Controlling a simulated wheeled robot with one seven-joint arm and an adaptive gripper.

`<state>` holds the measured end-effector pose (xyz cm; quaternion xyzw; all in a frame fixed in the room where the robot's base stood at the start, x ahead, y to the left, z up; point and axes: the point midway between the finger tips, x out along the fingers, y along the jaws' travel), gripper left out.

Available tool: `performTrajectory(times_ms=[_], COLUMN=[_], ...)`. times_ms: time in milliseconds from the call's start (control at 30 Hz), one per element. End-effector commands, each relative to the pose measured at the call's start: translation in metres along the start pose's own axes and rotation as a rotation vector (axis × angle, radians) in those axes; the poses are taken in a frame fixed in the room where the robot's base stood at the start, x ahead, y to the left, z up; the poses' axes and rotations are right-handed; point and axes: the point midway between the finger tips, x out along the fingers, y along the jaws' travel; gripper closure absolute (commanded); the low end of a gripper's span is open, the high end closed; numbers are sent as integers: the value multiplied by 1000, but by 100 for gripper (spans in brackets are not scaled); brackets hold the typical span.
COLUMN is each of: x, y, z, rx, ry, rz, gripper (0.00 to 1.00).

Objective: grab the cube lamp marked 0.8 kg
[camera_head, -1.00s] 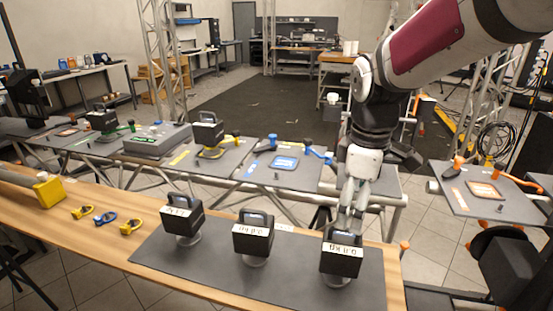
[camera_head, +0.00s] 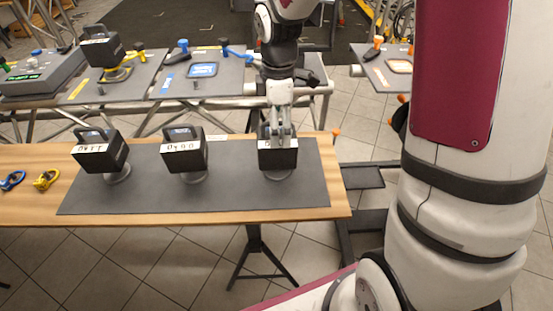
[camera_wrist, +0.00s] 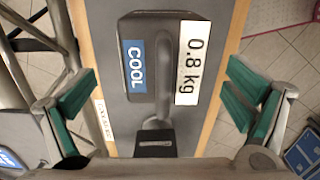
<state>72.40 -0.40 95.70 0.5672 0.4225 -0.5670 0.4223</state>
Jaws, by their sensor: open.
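The cube lamp marked 0.8 kg (camera_wrist: 190,62) fills the middle of the wrist view, with a white weight label, a blue COOL label (camera_wrist: 135,66) and a dark top handle. In the head view, my gripper (camera_head: 280,134) is at the top of the rightmost black cube lamp (camera_head: 278,158), partly covering its handle and label. In the wrist view, my gripper (camera_wrist: 160,97) is open, its green-padded fingers spread on either side of the lamp and its handle. The lamp stands upright on a dark mat (camera_head: 230,197); contact with the fingers cannot be told.
Two similar lamps, one in the middle (camera_head: 184,152) and one at left (camera_head: 99,153), stand on the mat. The wooden table (camera_head: 150,217) also bears blue (camera_head: 12,181) and yellow (camera_head: 46,180) shackles. Grey benches with equipment stand behind.

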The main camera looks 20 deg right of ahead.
Motion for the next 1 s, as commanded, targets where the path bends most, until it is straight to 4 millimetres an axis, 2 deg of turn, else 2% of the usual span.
performTrajectory(times_ms=[400,667,700,1000], x=[49,52,52,52], y=[-3,-3,-3,-3], z=[-3,-3,-3,-3], rx=[0,0,0,0], ry=[0,0,0,0], rz=[-1,0,0,0], gripper=[3,3,6,74])
